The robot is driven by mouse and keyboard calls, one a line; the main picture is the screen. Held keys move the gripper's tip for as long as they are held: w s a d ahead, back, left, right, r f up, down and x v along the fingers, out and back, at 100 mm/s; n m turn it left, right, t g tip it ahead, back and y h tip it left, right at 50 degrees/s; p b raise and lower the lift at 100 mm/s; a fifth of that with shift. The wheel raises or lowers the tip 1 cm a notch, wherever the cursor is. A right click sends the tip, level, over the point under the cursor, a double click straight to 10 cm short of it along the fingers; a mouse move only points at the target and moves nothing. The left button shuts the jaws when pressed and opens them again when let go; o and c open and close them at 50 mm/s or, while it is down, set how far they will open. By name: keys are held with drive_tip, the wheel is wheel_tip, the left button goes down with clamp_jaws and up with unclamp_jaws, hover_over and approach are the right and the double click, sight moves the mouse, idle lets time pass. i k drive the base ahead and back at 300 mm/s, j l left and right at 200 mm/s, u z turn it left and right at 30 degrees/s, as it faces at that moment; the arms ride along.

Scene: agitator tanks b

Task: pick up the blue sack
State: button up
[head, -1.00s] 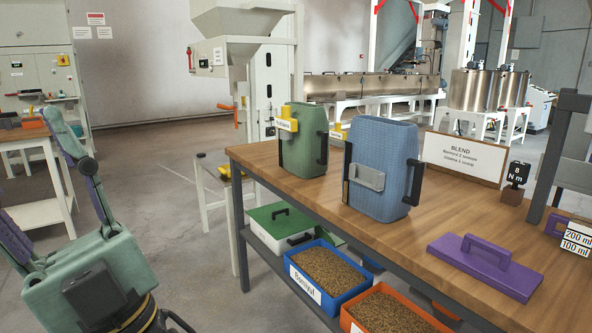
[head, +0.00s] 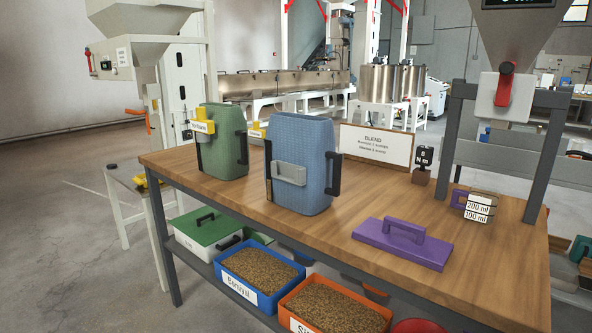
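The blue sack (head: 311,165) stands upright on the wooden workbench. It has a woven-looking surface, a grey plate on its front and dark handles at its sides. A green sack-like container (head: 224,140) with a yellow label stands to its left, a little apart. My gripper is out of the current head view, so its state is hidden.
On the workbench (head: 420,205), a purple lid with a handle (head: 403,243) lies in front right. A BLEND sign (head: 376,146) stands behind. A hopper frame (head: 452,140) rises at right. Blue (head: 251,292) and orange (head: 290,297) trays of grain sit below.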

sight(302, 165)
drive_tip(key=i+l+u, duration=0.1)
drive_tip(key=l+u, duration=0.9)
